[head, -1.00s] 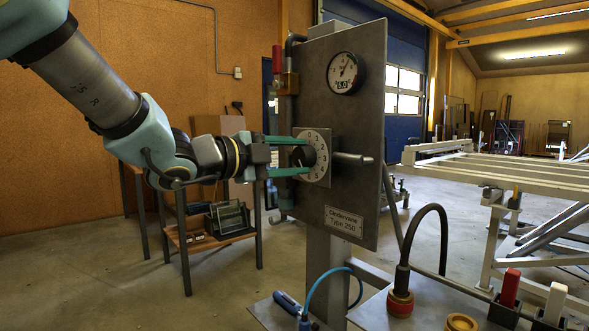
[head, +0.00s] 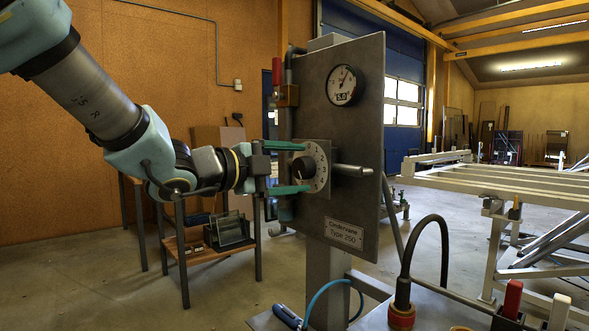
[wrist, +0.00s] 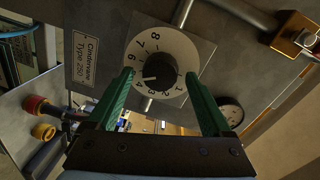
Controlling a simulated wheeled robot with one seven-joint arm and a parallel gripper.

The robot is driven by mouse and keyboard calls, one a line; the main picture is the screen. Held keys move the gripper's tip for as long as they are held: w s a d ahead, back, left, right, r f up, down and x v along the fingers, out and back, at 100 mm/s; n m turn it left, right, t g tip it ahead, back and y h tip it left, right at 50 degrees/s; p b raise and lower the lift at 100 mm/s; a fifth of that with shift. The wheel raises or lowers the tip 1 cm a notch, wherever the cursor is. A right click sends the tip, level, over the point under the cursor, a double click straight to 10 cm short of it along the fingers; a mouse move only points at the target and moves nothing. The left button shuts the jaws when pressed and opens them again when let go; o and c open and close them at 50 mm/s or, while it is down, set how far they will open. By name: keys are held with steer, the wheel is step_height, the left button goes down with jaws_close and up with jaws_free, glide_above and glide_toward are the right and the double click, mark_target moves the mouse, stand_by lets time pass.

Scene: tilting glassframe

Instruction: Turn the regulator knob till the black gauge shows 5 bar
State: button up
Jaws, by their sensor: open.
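The black regulator knob (head: 301,167) sits at the centre of a white numbered dial (head: 323,160) on the upright grey panel. In the wrist view the knob (wrist: 158,75) has a white mark pointing left and slightly down, roughly towards the 4. My gripper (head: 305,168) is open, with green fingers above and below the knob in the head view; the wrist view shows gaps on both sides of it. The round gauge (head: 342,84) with a black rim is high on the panel; its small readout appears to show 5.0, and its needle points up and slightly right.
A metal handle (head: 353,170) juts from the panel right of the dial. A red-handled valve and pipe (head: 287,95) run along its left edge. A bench with a black hose (head: 447,250) is at the lower right. A small side table (head: 206,252) stands behind my arm.

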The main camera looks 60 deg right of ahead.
steer(key=shift+a, duration=0.1)
steer(key=v, duration=1)
steer(key=shift+a, duration=0.3)
steer(key=shift+w+r, duration=0.1)
